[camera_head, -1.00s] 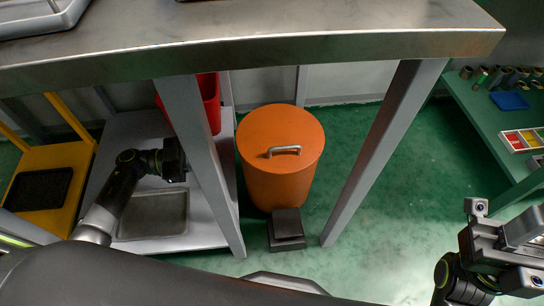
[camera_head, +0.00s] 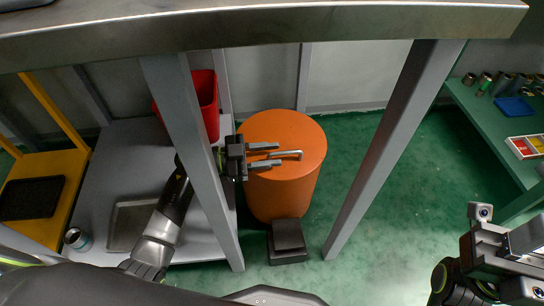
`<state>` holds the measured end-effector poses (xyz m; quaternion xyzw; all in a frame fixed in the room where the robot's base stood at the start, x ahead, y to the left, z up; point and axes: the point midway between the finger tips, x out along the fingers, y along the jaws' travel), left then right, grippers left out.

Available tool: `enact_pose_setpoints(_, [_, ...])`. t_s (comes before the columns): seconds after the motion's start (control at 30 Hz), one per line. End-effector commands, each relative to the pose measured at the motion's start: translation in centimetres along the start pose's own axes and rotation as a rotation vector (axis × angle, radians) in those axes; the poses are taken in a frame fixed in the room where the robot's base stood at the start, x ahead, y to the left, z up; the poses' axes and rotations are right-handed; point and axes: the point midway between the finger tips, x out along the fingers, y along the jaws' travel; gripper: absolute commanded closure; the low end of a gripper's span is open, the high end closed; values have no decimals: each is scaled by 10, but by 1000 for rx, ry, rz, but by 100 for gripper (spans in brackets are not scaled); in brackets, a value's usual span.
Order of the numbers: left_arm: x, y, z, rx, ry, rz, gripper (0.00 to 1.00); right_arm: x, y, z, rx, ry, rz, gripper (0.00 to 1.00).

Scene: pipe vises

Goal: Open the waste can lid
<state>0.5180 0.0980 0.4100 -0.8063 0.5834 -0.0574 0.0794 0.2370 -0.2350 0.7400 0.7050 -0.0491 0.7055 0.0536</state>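The waste can (camera_head: 283,200) is an orange cylinder on the green floor beneath the metal table. Its round orange lid (camera_head: 295,126) is shut and has a silver bar handle (camera_head: 292,153) on top. A dark pedal block (camera_head: 288,241) sits at its front foot. My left gripper (camera_head: 279,154) reaches past the table leg from the left. Its two fingers are open and point right, one on each side of the handle's left end as seen from above; I cannot tell whether they touch it. My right gripper (camera_head: 505,262) is at the lower right, apart from the can; its fingers are unclear.
The steel tabletop (camera_head: 250,28) overhangs the can. Grey table legs (camera_head: 195,150) and (camera_head: 395,150) stand to its left and right. A red bin (camera_head: 208,100) stands on a low grey shelf (camera_head: 120,160) at left. A green bench (camera_head: 480,125) is at right.

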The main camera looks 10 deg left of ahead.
Motion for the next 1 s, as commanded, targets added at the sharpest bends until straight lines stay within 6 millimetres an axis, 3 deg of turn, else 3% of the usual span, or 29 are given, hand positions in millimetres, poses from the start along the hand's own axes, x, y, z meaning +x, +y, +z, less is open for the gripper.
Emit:
enact_pose_setpoints(0.4, [9, 0, -1, 0, 0, 0, 67, -2, 0, 1, -9, 2, 18, 64])
enact_pose_setpoints(0.67, [9, 0, 0, 0, 0, -1, 100, -2, 0, 1, -8, 2, 15, 64])
enact_pose_setpoints(1.0, [9, -1, -2, 0, -1, -2, 100, 0, 0, 1, -5, 3, 11, 64])
